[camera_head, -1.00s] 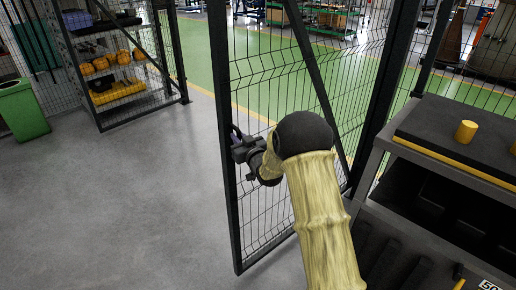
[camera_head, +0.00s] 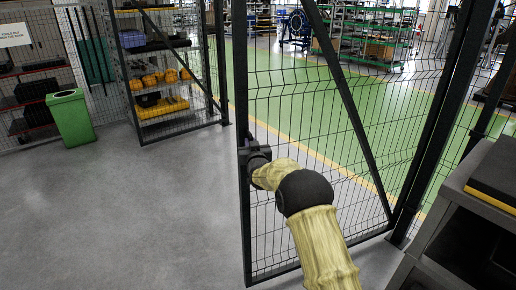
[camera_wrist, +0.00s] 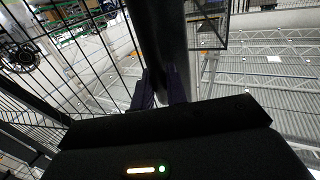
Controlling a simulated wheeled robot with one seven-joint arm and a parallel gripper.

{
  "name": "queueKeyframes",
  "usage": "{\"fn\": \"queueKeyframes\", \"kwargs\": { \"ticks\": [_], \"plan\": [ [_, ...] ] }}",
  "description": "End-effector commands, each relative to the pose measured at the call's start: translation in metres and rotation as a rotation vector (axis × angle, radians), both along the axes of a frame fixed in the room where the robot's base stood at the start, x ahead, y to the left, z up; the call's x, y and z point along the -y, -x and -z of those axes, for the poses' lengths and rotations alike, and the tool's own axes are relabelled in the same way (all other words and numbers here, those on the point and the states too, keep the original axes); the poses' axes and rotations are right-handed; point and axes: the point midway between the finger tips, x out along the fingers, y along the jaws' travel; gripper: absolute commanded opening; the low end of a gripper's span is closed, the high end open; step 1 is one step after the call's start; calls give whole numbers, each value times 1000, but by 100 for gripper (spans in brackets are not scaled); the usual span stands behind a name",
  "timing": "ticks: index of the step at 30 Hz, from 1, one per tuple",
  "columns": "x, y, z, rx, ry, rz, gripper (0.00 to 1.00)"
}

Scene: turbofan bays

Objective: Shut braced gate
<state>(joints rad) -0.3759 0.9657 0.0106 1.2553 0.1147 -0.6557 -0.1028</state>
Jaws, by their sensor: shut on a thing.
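The braced gate (camera_head: 244,215) is a dark-framed wire mesh panel with a diagonal brace (camera_head: 347,95). It stands in the middle of the head view, with its hinge side at the dark post on the right. My gripper (camera_head: 256,153) is at the gate's free left edge, about mid-height, and is shut on the gate there. In the wrist view my gripper (camera_wrist: 164,88) has its fingers at a dark upright bar of the gate (camera_wrist: 172,40). My fingers and the exact grip point are mostly hidden in the head view.
A mesh-sided shelf unit (camera_head: 165,133) with yellow items stands at back left, beside a green bin (camera_head: 73,117). A grey bench (camera_head: 455,205) is close on the right. Grey floor (camera_head: 120,210) at left is clear; a green walkway lies behind the gate.

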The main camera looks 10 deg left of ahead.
Motion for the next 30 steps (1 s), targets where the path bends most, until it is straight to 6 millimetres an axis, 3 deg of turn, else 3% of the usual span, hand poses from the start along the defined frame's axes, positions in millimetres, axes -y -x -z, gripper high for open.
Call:
{"fn": "queueKeyframes", "kwargs": {
  "ticks": [7, 8, 10, 22, 30],
  "plan": [
    [10, -3, 1, -4, -1, 12, 0],
    [11, -3, 1, -4, -1, 13, 20],
    [12, -4, 1, -4, -1, 13, 32],
    [-1, 4, 1, -3, -2, -3, 32],
    [6, 27, 2, -4, -2, -4, 32]
  ]
}}
